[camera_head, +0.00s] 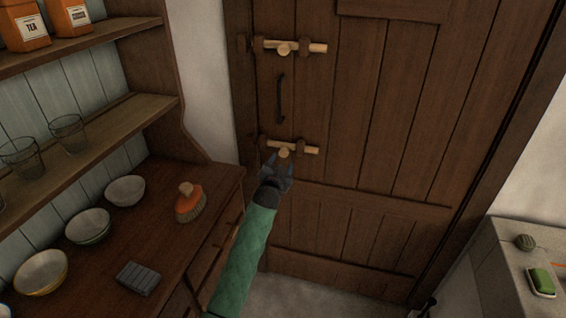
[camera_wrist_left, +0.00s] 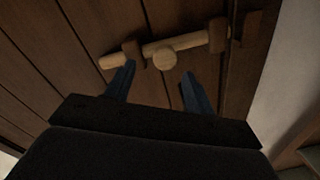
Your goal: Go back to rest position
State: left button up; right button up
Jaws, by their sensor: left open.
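My left gripper (camera_head: 278,168) reaches in front of a dark wooden door (camera_head: 390,120), just below the door's lower wooden bolt (camera_head: 302,149). In the left wrist view my left gripper (camera_wrist_left: 157,88) is open, with its two blue fingers apart and nothing between them. The bolt's round knob (camera_wrist_left: 164,59) shows just beyond the fingertips; I cannot tell whether they touch it. An upper wooden bolt (camera_head: 306,47) sits higher on the door, above a dark handle (camera_head: 281,98). My right gripper is not in view.
A wooden dresser (camera_head: 165,235) on the left holds several bowls, an orange brush (camera_head: 190,203) and a dark ridged block (camera_head: 138,278). Its shelves hold glasses and orange tins. A stone counter (camera_head: 510,275) stands at the right with a green soap bar (camera_head: 542,281).

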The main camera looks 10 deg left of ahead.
pick_arm(q)
jog(key=shift+s, duration=0.4)
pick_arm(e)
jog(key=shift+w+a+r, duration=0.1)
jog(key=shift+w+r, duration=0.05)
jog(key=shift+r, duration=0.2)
